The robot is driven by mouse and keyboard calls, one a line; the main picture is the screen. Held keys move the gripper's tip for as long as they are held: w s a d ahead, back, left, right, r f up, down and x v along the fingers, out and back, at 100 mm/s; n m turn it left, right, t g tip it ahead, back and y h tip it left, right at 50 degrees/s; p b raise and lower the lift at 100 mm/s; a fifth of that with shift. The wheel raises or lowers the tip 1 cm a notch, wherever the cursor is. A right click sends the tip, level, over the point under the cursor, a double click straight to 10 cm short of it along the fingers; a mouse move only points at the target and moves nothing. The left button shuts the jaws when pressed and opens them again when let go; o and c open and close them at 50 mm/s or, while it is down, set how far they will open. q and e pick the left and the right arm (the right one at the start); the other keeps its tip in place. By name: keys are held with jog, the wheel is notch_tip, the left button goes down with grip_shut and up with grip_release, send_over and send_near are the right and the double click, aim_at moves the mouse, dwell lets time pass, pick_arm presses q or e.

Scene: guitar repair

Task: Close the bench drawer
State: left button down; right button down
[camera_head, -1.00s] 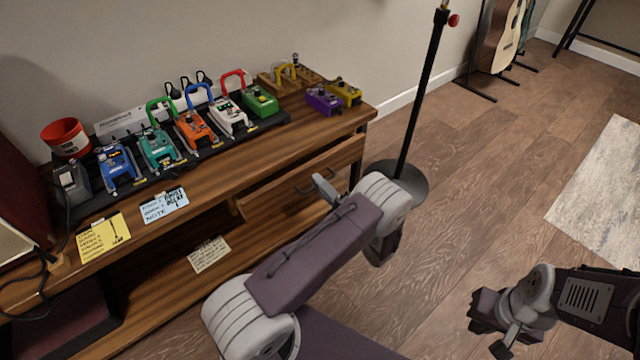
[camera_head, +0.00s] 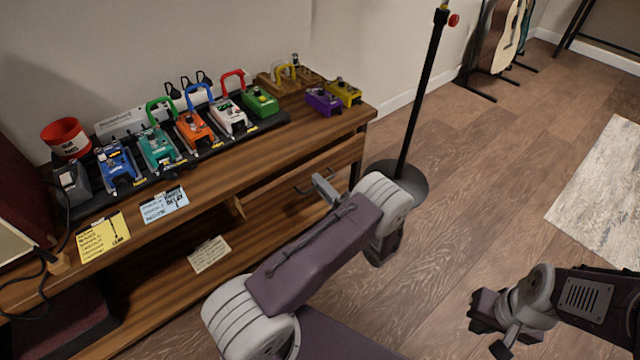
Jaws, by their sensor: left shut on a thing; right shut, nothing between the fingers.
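The bench drawer (camera_head: 290,176) is in the wooden bench (camera_head: 215,180), under the right part of its top. Its front is a brown wood panel, and a narrow gap shows above it. A dark handle (camera_head: 303,190) is on the front. My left gripper (camera_head: 322,184) is at the handle and shut on it; my own forearm and wrist hide part of the fingers and the drawer's lower right. My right gripper (camera_head: 499,346) is shut and empty above the floor at the lower right, well away from the bench.
Several coloured pedals stand on the bench top, such as a green one (camera_head: 260,102) and a purple one (camera_head: 322,101). A red bucket (camera_head: 66,138) is at the left. A black stand (camera_head: 412,182) rises right of the bench.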

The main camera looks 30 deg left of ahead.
aim_at(310, 175)
pick_arm(q)
jog(key=shift+a, duration=0.1)
jog(key=x, duration=0.2)
jog(key=p+x, duration=0.1)
jog(key=x, duration=0.1)
jog(key=shift+a+f, duration=0.1)
jog(key=shift+f, duration=0.3)
jog(key=shift+w, duration=0.1)
jog(key=c, duration=1.8)
grip_release()
jog(key=shift+d, duration=0.25)
jog(key=p+v, duration=0.3)
jog(key=v, duration=0.5)
jog(key=shift+s+d, duration=0.25)
jog(key=shift+d, duration=0.05)
